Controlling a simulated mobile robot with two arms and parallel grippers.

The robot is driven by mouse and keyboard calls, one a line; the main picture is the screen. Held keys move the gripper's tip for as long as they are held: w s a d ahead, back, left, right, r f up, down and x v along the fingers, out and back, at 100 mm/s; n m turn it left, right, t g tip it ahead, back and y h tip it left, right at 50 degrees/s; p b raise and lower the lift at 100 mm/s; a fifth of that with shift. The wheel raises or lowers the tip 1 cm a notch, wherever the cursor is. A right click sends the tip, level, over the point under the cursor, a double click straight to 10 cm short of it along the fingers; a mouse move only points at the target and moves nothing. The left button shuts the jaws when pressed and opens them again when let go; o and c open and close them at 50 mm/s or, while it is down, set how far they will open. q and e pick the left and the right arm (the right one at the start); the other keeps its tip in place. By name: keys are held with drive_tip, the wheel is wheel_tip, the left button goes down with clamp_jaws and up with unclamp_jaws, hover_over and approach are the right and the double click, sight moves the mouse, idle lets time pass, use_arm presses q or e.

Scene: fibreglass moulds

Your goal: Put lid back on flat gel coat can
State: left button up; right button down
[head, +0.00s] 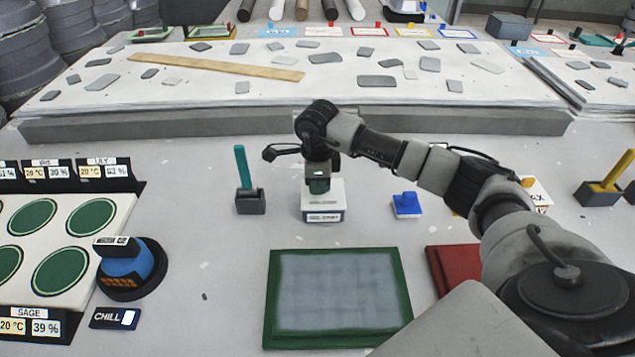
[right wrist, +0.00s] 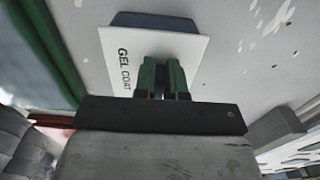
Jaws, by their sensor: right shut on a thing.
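The flat gel coat can (head: 323,216) is a low white box with dark lettering on its front, in the middle of the table in the head view. My right gripper (head: 319,187) points down over it. In the right wrist view a white plate lettered GEL COAT (right wrist: 125,45), which looks like the lid, lies at the fingertips. The green-tipped fingers (right wrist: 163,82) are shut near its middle; the gripped part is hidden between them. A grey-blue edge shows beyond the plate. I cannot tell whether the lid touches the can. My left gripper is not in view.
A teal-handled tool stands in a grey holder (head: 250,203) to the left. A small blue piece (head: 406,206) lies to the right. A green-framed tray (head: 270,300) is in front, with a red item (head: 452,264) beside it. A raised slab (head: 300,124) lies behind.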

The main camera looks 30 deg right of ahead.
idle(0.3)
drive_tip(key=c, duration=0.6)
unclamp_jaws()
drive_tip(key=shift+c, duration=0.2)
drive_tip(key=shift+r, duration=0.1)
drive_tip(key=shift+r+p, duration=1.85)
drive_tip(key=shift+r, duration=1.15)
drive_tip(key=shift+c, duration=0.3)
